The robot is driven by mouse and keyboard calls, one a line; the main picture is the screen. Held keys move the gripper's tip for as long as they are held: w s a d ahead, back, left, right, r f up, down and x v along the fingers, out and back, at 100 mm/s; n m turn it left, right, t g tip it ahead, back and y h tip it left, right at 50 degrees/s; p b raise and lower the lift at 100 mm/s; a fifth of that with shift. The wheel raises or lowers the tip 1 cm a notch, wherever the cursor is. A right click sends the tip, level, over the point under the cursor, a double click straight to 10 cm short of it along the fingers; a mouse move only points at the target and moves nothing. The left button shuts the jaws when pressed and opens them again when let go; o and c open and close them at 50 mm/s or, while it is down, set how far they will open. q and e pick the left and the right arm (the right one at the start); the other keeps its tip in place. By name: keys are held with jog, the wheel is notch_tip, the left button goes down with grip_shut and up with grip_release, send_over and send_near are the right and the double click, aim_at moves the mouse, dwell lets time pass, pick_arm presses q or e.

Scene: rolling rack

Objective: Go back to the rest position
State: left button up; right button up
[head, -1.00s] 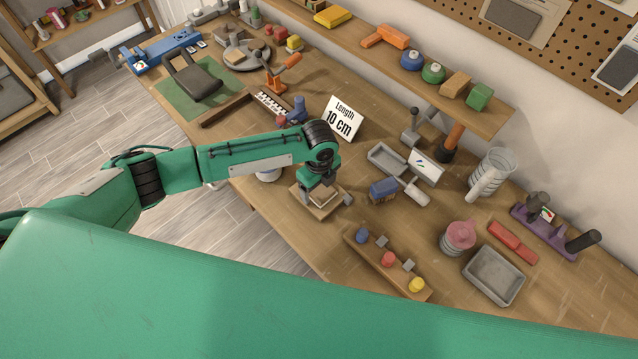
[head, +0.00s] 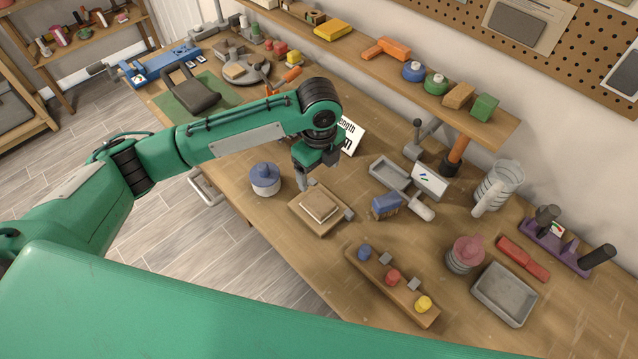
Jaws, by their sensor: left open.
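My left gripper (head: 307,180) is above the workbench (head: 237,185), beside the far left corner of a wooden block stand with a pale square piece (head: 319,207) on it. Its fingers point down and it appears open and empty. My green left arm comes in from the left and crosses over the bench. My right gripper is not in view.
A blue-lidded jar (head: 265,179) stands just left of the block stand. A white sign (head: 352,135) is partly hidden behind my wrist. A knob board (head: 393,287), a grey tray (head: 503,294) and a pink-lidded jar (head: 465,254) stand nearer right. A shelf (head: 450,110) overhangs the back.

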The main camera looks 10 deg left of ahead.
pick_arm(q)
jog(key=shift+r, duration=0.5)
